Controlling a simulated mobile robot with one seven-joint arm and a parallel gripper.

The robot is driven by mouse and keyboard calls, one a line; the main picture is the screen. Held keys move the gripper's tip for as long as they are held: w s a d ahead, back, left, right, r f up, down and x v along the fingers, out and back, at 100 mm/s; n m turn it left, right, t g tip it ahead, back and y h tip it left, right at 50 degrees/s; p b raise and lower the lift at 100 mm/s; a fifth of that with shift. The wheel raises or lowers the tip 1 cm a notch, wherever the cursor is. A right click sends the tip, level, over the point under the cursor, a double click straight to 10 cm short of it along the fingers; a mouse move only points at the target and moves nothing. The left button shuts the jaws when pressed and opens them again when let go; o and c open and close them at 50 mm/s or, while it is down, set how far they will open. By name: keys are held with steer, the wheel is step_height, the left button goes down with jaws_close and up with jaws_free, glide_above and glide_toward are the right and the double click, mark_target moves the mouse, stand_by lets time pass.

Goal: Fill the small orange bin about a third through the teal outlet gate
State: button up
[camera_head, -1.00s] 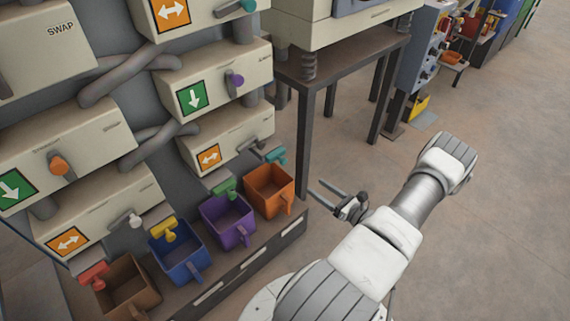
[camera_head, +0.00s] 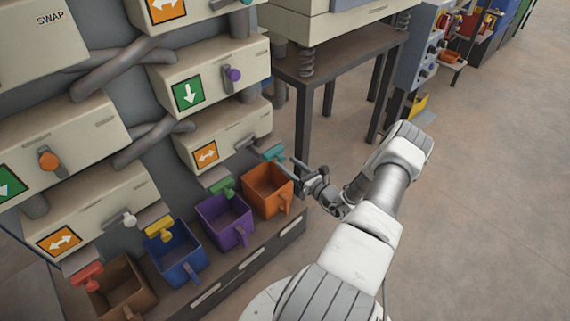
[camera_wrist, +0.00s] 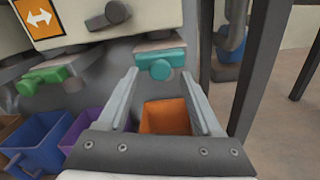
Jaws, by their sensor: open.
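The small orange bin (camera_head: 266,190) stands at the right end of a row of bins, below the teal outlet gate (camera_head: 272,153). In the wrist view the orange bin (camera_wrist: 165,117) shows between my fingers, its lower part hidden by my gripper's body. The teal gate's handle (camera_wrist: 160,64) lies ahead of and between the fingertips. My gripper (camera_head: 296,169) is open and empty, just right of the teal gate and above the bin's right edge. The wrist view shows both fingers apart (camera_wrist: 163,78). I cannot tell whether a fingertip touches the gate. The bin's contents are not clear.
A purple bin (camera_head: 224,220), a blue bin (camera_head: 177,262) and a brown bin (camera_head: 121,291) stand to the left, under green (camera_head: 224,187), yellow (camera_head: 159,229) and red (camera_head: 87,277) gates. A dark table leg (camera_head: 302,130) rises close behind my gripper. Open floor lies right.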

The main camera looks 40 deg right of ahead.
mark_target(277, 155)
steer(key=shift+w+a, duration=0.1)
steer(key=shift+w, duration=1.15)
jaws_close()
stand_by(0.5)
